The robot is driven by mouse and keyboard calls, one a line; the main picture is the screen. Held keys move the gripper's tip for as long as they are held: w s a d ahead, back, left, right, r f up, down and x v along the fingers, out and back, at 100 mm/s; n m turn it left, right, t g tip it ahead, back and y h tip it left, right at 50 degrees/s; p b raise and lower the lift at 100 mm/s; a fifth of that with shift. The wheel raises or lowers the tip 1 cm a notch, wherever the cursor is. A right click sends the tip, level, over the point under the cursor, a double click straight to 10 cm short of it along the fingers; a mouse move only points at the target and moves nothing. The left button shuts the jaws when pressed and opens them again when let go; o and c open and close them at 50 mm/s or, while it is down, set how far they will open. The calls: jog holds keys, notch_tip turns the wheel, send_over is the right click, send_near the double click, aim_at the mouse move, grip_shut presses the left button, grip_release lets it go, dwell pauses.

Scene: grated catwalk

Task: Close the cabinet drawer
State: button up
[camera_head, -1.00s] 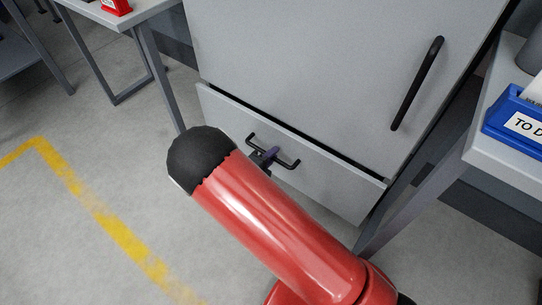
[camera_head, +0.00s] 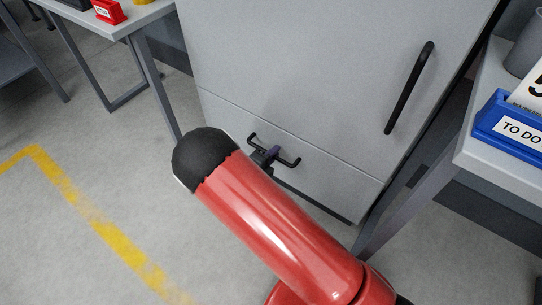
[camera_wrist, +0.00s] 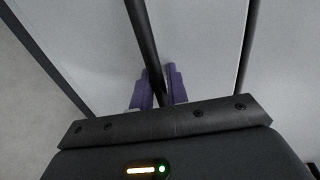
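The grey cabinet (camera_head: 300,60) stands ahead, with its lower drawer (camera_head: 335,182) at the bottom. The drawer front looks flush with the panel above, with only a thin seam between them. The drawer's black bar handle (camera_head: 288,161) shows past my red arm. My gripper (camera_head: 267,155) is at this handle, partly hidden behind the arm. In the wrist view, the purple fingers of my gripper (camera_wrist: 159,88) sit close on both sides of the dark handle bar (camera_wrist: 143,35) and look shut on it.
The upper cabinet panel has a long black handle (camera_head: 409,88). A table (camera_head: 500,155) with a blue labelled holder (camera_head: 508,125) stands close on the right. Another table (camera_head: 112,25) with a red item (camera_head: 108,11) stands on the left. The floor at left, with a yellow line (camera_head: 100,225), is clear.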

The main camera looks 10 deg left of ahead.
jog(key=shift+o, duration=1.2)
jog(key=shift+w+d, duration=0.1)
jog(key=v, duration=0.8)
jog(key=shift+f, duration=0.1)
